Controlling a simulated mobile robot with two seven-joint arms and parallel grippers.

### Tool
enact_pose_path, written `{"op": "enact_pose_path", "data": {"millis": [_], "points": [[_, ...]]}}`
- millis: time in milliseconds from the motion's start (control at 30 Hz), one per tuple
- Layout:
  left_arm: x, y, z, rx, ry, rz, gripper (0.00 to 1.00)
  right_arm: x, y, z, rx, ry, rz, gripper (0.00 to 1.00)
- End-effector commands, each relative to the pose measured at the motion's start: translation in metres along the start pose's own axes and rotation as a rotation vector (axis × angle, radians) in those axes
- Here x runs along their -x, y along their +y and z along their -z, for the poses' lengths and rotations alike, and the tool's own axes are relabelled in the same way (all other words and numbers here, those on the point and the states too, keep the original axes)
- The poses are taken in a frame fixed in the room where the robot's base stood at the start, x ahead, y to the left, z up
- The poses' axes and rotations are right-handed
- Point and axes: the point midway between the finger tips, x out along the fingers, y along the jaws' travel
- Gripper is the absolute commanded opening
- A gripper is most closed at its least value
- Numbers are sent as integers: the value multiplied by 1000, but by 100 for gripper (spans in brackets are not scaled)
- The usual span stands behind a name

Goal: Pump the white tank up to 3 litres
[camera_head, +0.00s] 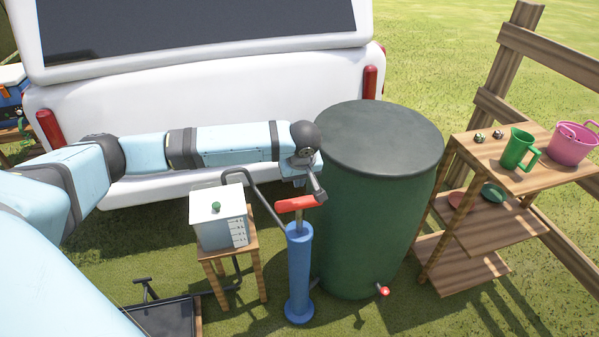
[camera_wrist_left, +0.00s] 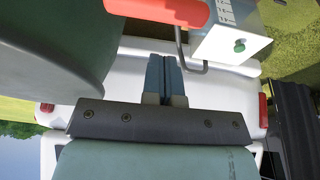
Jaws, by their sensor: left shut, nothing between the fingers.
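The white tank (camera_head: 213,232) has a green knob (camera_head: 216,207) on its lid and stands on a small wooden stool. Litre marks (camera_head: 238,232) run up its side; I cannot read the water level. The blue pump (camera_head: 299,272) stands upright to its right, with a red handle (camera_head: 294,204) on a short length of visible rod. My left gripper (camera_head: 318,194) is shut and empty at the handle's right end. In the left wrist view its closed fingers (camera_wrist_left: 165,68) point toward the red handle (camera_wrist_left: 160,10), with a gap in the picture. My right gripper is out of view.
A dark green barrel (camera_head: 362,210) with a red tap stands close right of the pump. A grey pipe (camera_head: 262,195) arcs between tank and pump. A white vehicle (camera_head: 130,110) is behind. A wooden shelf (camera_head: 470,262) holds a green jug and pink bucket at right.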

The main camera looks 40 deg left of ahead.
Motion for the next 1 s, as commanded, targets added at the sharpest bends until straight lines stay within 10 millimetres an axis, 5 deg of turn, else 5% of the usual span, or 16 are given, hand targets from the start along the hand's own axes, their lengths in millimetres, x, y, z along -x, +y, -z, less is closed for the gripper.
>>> {"op": "enact_pose_path", "data": {"millis": [200, 400, 1000], "points": [[-44, 0, -5, -1, 0, 1, 0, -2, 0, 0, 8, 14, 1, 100], [-62, 0, -11, -1, 0, 0, 0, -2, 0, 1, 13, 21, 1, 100], [-65, 4, -11, -1, -1, -7, 0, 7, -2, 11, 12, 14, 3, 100]]}}
